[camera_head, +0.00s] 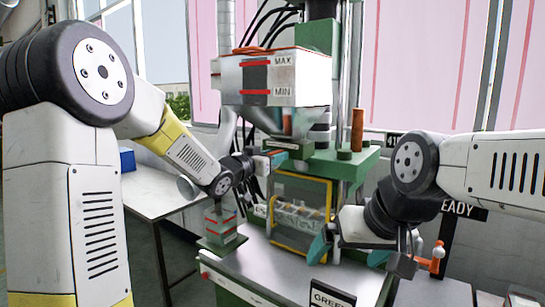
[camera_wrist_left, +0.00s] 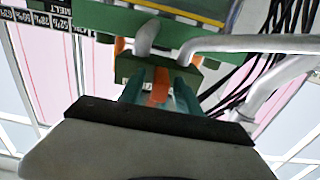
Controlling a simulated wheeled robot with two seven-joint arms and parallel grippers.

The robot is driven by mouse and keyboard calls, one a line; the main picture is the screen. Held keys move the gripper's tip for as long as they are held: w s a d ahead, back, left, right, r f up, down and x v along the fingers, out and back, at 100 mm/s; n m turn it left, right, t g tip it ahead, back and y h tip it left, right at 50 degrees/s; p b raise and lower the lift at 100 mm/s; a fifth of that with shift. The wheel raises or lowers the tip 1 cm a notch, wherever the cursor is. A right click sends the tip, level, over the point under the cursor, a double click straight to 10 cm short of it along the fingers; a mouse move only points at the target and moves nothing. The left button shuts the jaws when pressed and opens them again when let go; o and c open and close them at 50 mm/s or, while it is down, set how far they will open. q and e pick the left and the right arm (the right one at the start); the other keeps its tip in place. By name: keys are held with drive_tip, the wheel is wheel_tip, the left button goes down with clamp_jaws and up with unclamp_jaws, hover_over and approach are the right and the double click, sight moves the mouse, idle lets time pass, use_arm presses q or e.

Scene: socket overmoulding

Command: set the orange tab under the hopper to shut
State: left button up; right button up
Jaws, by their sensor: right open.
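The white hopper (camera_head: 285,78) with MAX and MIN marks stands above the green press. My left gripper (camera_head: 276,158) reaches from the left to just below the hopper. In the left wrist view its two teal fingers (camera_wrist_left: 161,72) stand on either side of the orange tab (camera_wrist_left: 160,88), under a dark green block (camera_wrist_left: 190,72). The fingers look apart, with narrow gaps beside the tab; contact is unclear. The tab is hidden behind the gripper in the head view. My right gripper (camera_head: 348,252) is open and empty, low in front of the press at the right.
A yellow-framed guard (camera_head: 302,188) stands around the mould area below the hopper. A grey bench (camera_head: 160,190) is at the left. Grey pipes (camera_wrist_left: 255,44) and black cables (camera_wrist_left: 290,20) run near the left gripper.

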use_arm(q)
drive_tip(key=v, duration=0.8)
drive_tip(key=shift+w, duration=0.1)
drive_tip(key=s+a+f+n+g+y, duration=0.25)
drive_tip(key=s+a+n+y, duration=0.25)
drive_tip(key=s+a+y, duration=0.6)
drive_tip(key=s+f+g+h, duration=0.1)
drive_tip(key=s+f+g, duration=0.2)
drive_tip(key=s, duration=0.5)
drive_tip(key=s+f+n+g+h, duration=0.1)
drive_tip(key=s+f+g, duration=0.2)
drive_tip(key=s, duration=0.6)
drive_tip(key=shift+s+a+f+n+h, duration=0.25)
drive_tip(key=shift+s+f+n+h, duration=0.05)
drive_tip(key=shift+f, duration=0.3)
